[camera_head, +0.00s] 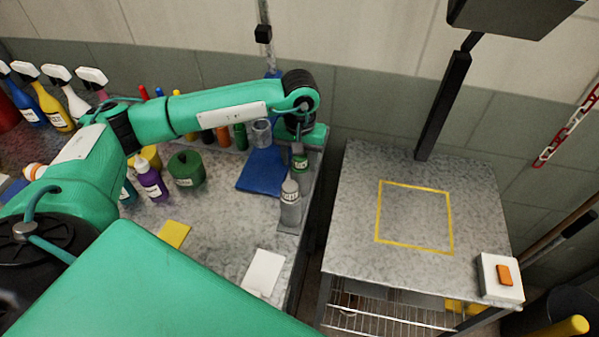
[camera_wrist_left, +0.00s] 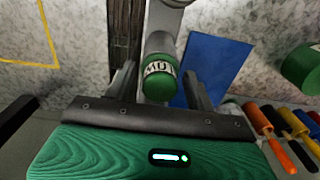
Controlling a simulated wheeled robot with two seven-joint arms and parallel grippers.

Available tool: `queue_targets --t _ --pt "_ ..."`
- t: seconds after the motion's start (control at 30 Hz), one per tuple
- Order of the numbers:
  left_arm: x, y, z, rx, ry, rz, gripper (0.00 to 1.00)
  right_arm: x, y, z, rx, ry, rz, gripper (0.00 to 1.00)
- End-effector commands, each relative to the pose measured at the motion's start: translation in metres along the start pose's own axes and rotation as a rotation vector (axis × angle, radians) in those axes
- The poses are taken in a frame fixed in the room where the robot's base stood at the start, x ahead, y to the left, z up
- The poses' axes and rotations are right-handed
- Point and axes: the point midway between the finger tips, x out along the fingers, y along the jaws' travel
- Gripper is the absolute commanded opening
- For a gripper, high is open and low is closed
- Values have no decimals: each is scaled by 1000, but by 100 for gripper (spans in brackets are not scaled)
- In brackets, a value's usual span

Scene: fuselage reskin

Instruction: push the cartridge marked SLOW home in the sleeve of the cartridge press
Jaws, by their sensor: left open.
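The green cartridge (camera_head: 300,163) is at the far end of the grey cartridge press (camera_head: 290,207) on the bench's right edge. In the left wrist view, the cartridge (camera_wrist_left: 158,80) shows a green end and a white label band, partly legible and upside down. It sticks out from the grey press body (camera_wrist_left: 165,30), apparently in line with its sleeve; its depth inside is hidden. My left gripper (camera_head: 300,148) is open, with its fingers (camera_wrist_left: 160,82) on either side of the cartridge in that view. I cannot tell whether they touch it. My right gripper is not in view.
A blue mat (camera_head: 262,172) lies beside the press. A clear jar (camera_head: 261,133), a green pot (camera_head: 186,168) and several bottles stand to the left. A gap separates the bench from a side table (camera_head: 350,230) with a yellow outlined square and an orange switch (camera_head: 503,275).

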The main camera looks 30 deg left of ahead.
Motion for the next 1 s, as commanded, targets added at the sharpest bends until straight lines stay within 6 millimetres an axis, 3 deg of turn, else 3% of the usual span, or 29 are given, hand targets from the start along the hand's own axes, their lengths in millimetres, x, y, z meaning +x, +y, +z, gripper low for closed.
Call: queue_targets --t 0.17,0.33,0.37,1.0 --pt "-1 0 0 0 0 0 53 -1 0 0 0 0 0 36" --pt "-1 0 0 0 0 0 20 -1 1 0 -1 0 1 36" --pt "-1 0 0 0 0 0 18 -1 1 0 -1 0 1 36" --pt "-15 0 0 0 0 1 18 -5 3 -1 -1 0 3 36"
